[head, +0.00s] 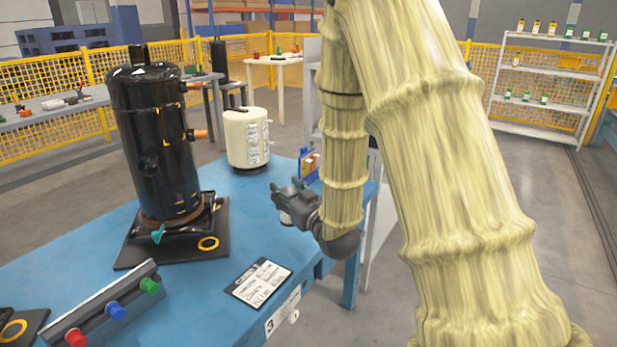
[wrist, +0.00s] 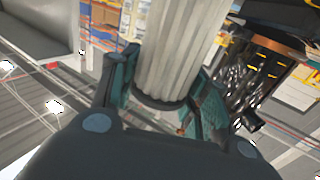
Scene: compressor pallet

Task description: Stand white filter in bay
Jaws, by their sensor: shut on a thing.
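My gripper (head: 287,205) is over the right part of the blue table, in front of a small blue and orange item (head: 308,163). In the wrist view my gripper (wrist: 165,105) is shut on the white filter (wrist: 178,55), a pale ribbed cylinder with a dark rim at the end nearest the palm. The filter's far end runs out of the top of that view. In the head view the filter is mostly hidden by the gripper. I cannot tell which part of the table is the bay.
A tall black compressor (head: 155,140) stands on a dark base at the left. A cream canister (head: 245,138) stands at the table's back. A written card (head: 258,282) and a bar with red, blue and green knobs (head: 112,310) are in front. Blue tabletop (head: 230,220) is bare between them.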

